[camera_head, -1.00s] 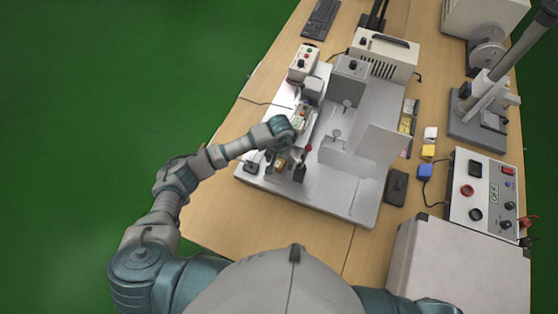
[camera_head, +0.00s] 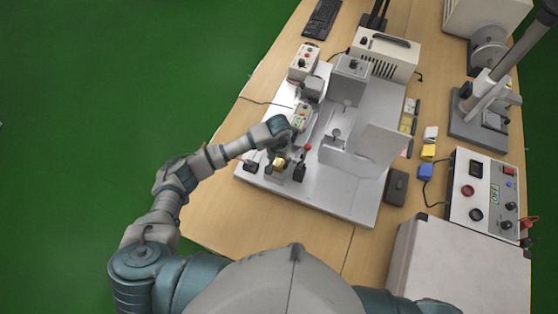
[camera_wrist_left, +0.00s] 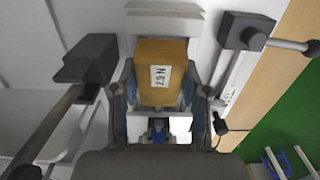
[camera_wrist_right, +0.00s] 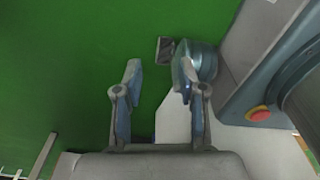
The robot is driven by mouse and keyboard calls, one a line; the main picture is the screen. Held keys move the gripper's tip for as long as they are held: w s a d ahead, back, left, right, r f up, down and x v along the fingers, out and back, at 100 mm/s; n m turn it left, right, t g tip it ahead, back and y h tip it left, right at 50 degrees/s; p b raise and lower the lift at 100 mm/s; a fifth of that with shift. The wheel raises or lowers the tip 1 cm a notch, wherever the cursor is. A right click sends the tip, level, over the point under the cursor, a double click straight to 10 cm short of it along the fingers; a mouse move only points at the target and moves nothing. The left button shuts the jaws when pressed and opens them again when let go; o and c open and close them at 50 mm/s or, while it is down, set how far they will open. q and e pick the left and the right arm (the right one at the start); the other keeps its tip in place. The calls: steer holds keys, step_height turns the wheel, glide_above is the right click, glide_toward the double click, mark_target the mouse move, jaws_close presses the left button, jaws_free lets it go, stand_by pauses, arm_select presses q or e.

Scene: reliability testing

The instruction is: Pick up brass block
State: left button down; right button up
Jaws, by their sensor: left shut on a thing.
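The brass block (camera_wrist_left: 162,72), yellow-brown with a white "N 62" label, is between the fingers of my left gripper (camera_wrist_left: 160,88) in the left wrist view. The left gripper is shut on it, with a finger along each side. In the head view, a small part of the brass block (camera_head: 281,162) shows beside the left gripper (camera_head: 276,160), over the near-left part of the white fixture. Whether the block still touches the fixture is hard to tell. My right gripper (camera_wrist_right: 158,82) shows in the right wrist view, fingers apart and empty, over green floor.
The white fixture plate (camera_head: 325,198) carries a tall box and panels to the right. A control box (camera_head: 485,195) stands farther right. Bare wood table (camera_head: 210,215) lies to the left and front.

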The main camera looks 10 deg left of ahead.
mark_target(278, 161)
arm_select(q)
steer(key=shift+w+r, duration=0.15)
steer(key=shift+r, duration=0.6)
steer(key=shift+s+a+r+b, duration=0.15)
steer(key=shift+r+b, duration=0.35)
steer(key=shift+r, duration=0.5)
steer(key=s+d+r+b, duration=0.1)
steer(key=s+d, duration=0.1)
steer(key=s, duration=0.5)
steer(key=s+d+b, duration=0.1)
steer(key=s+d, duration=0.2)
steer(key=s, duration=0.4)
steer(key=w+a+r+n, duration=0.1)
steer(key=w+a+r, duration=0.1)
steer(key=w+a, duration=0.4)
steer(key=w+a+r+n, duration=0.1)
steer(key=w+a+r, duration=0.2)
steer(key=w+a, duration=0.4)
steer(key=shift+w+a+r, duration=0.2)
steer(key=shift+w+a, duration=0.05)
steer(key=shift+a, duration=0.8)
arm_select(e)
steer(key=f, duration=0.3)
steer(key=shift+s+f, duration=0.15)
steer(key=shift+s, duration=0.05)
